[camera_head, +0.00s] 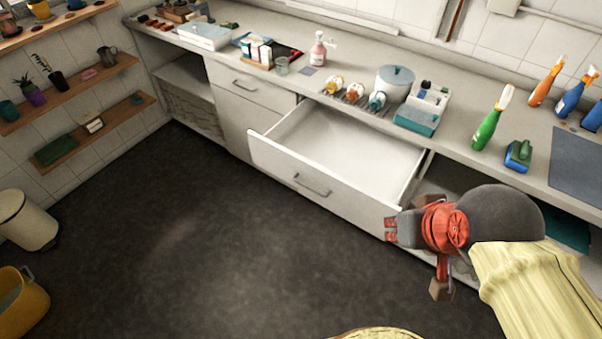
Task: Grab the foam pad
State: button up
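I cannot tell for certain which thing is the foam pad. A small blue and green block (518,155), which looks like a sponge or pad, sits on the right part of the counter beside a green spray bottle (493,118). A flat dark green item (55,150) lies on the lower wall shelf at the left. My gripper (414,262) hangs in front of the cabinets at the lower right, below the counter edge. Its two fingers are spread apart with nothing visible between them. It is well away from both items.
A white drawer (345,155) stands pulled out, seemingly empty, left of my gripper. A bin (26,220) and yellow bucket (20,300) stand left. The middle floor is clear.

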aim_at(518, 153)
jog(key=z, duration=1.35)
